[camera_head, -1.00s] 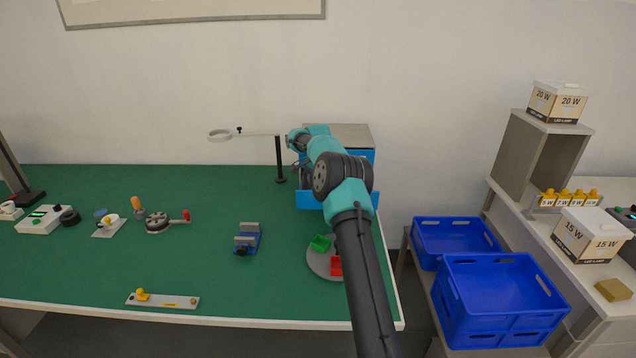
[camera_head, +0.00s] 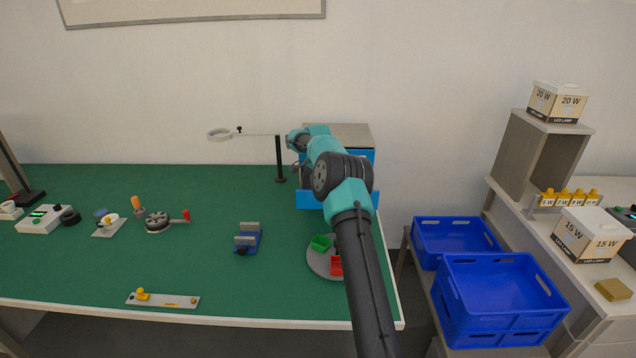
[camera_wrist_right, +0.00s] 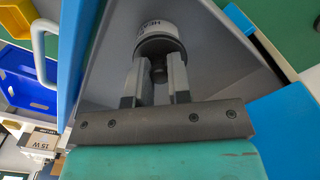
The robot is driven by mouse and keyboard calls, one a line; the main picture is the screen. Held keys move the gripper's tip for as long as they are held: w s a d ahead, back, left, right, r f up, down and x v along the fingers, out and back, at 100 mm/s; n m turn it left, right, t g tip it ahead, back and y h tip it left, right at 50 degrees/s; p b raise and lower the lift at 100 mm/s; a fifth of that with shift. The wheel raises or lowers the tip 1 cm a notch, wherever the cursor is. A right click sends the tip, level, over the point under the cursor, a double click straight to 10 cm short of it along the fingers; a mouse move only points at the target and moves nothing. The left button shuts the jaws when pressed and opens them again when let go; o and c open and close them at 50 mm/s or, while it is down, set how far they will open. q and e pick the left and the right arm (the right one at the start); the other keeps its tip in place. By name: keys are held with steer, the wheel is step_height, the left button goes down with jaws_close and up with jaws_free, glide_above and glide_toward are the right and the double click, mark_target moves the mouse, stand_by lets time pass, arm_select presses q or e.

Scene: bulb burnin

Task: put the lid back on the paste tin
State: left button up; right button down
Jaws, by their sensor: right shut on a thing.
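The paste tin (camera_wrist_right: 156,30), a white cylinder with dark lettering that is partly cut off, shows in the right wrist view inside a grey-walled open drawer (camera_wrist_right: 215,60). A dark round lid (camera_wrist_right: 160,47) with a small knob is at the tin's near end. My right gripper (camera_wrist_right: 158,73) is shut on the lid's knob, one finger on each side. I cannot tell whether the lid is fully seated. In the head view my right arm reaches to the blue cabinet (camera_head: 358,160), and the arm hides the gripper and tin. My left gripper is not in view.
The drawer's blue front (camera_head: 308,200) stands out from the cabinet. A magnifier on a post (camera_head: 280,160) stands left of it. A round tray (camera_head: 317,262) with green and red bins lies nearer. A small blue vise (camera_head: 247,240) is on the green mat. Blue crates (camera_head: 500,300) stand right.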

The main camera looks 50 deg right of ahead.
steer(key=shift+s+a, duration=0.1)
stand_by(0.6)
steer(key=shift+c, duration=2.4)
jaws_free()
steer(key=shift+r, duration=0.1)
steer(key=shift+r, duration=3.4)
steer(key=shift+c, duration=0.5)
jaws_close()
steer(key=shift+f, duration=2.55)
